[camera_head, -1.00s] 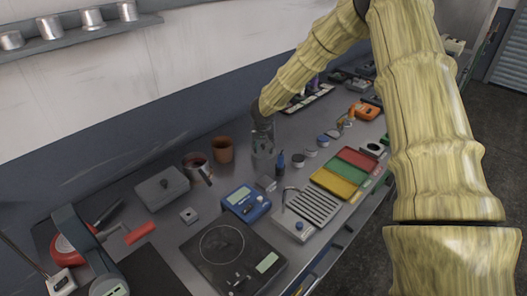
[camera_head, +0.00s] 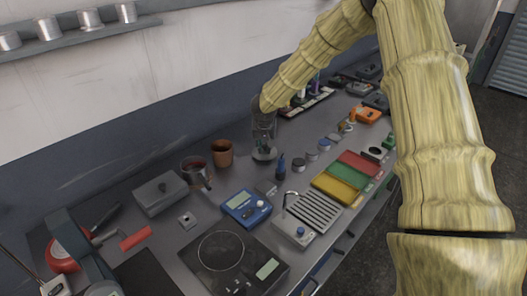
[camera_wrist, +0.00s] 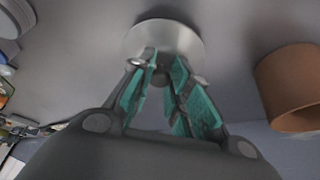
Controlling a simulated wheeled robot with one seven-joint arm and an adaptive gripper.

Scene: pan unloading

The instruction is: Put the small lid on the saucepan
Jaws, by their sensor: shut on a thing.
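The small lid (camera_wrist: 182,38) is a round, pale metal disc with a knob at its centre. In the wrist view my gripper (camera_wrist: 158,72) is shut on that knob, its teal finger pads on either side. In the head view the lid (camera_head: 264,154) shows just below my gripper (camera_head: 264,137); I cannot tell whether it touches the bench. The saucepan (camera_head: 191,171) is a small metal pan with dark red inside, open on top.
The brown pot (camera_head: 222,154) stands between my gripper and the saucepan; it also shows at the right of the wrist view (camera_wrist: 285,85). A grey lidded box (camera_head: 160,192) is left of the saucepan. A blue bottle (camera_head: 281,168) and small round containers (camera_head: 311,154) stand right of the lid.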

